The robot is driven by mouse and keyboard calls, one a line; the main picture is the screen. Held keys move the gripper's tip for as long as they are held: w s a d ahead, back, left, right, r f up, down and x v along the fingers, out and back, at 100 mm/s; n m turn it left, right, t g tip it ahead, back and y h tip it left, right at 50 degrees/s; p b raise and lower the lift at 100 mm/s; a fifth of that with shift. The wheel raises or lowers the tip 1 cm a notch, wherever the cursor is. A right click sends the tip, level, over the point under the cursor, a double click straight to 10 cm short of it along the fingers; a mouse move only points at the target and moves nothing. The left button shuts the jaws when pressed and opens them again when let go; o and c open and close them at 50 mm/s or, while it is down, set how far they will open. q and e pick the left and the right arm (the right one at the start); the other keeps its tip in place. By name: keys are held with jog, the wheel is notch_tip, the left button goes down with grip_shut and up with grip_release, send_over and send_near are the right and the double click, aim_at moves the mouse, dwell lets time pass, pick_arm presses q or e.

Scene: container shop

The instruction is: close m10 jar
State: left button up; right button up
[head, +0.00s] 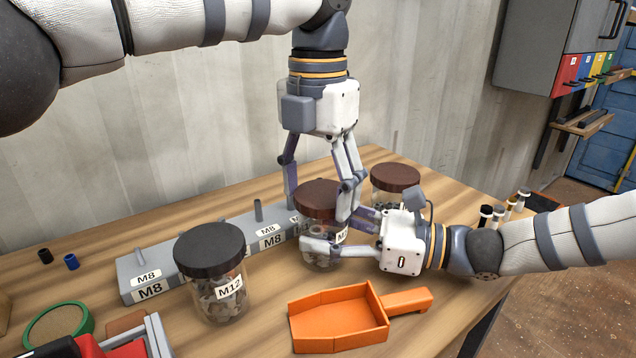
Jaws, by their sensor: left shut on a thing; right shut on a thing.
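A glass jar (318,259) with a brown lid (318,193) stands on the table near the middle. Its label is partly hidden; only an "M" can be read. My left gripper (319,205) reaches down from above, its fingers shut on opposite sides of the lid. The lid sits on the jar top; whether it is fully seated cannot be seen. My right gripper (333,233) comes in from the right, low, and is shut around the jar's glass body.
An M12 jar (221,292) with a dark lid stands front left. Another brown-lidded jar (396,178) stands behind my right gripper. A grey M8 rack (190,262) lies behind. An orange scoop (338,318) lies in front. Small bottles (497,212) stand right.

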pick_arm(q)
jog(key=shift+f, duration=0.35)
jog(key=m, duration=0.4)
jog(key=shift+w+a, duration=0.15)
jog(key=shift+w, duration=0.05)
jog(key=m, duration=0.3)
jog(key=shift+w+a, duration=0.1)
jog(key=shift+w, duration=0.05)
jog(key=m, duration=0.4)
jog(key=shift+w, duration=0.2)
jog(key=m, duration=0.7)
jog(key=shift+w+f, duration=0.1)
jog(key=shift+w, duration=0.25)
jog(key=m, duration=0.3)
jog(key=shift+w+d+m, duration=0.2)
jog(key=shift+d+m, duration=0.05)
jog(key=shift+m, duration=0.15)
jog(key=m, duration=0.6)
jog(key=shift+w+d+m, duration=0.1)
jog(key=shift+d+m, duration=0.25)
jog(key=shift+m, duration=0.05)
jog(key=m, duration=0.3)
jog(key=shift+d, duration=0.2)
jog(key=m, duration=0.6)
jog(key=shift+d, duration=0.2)
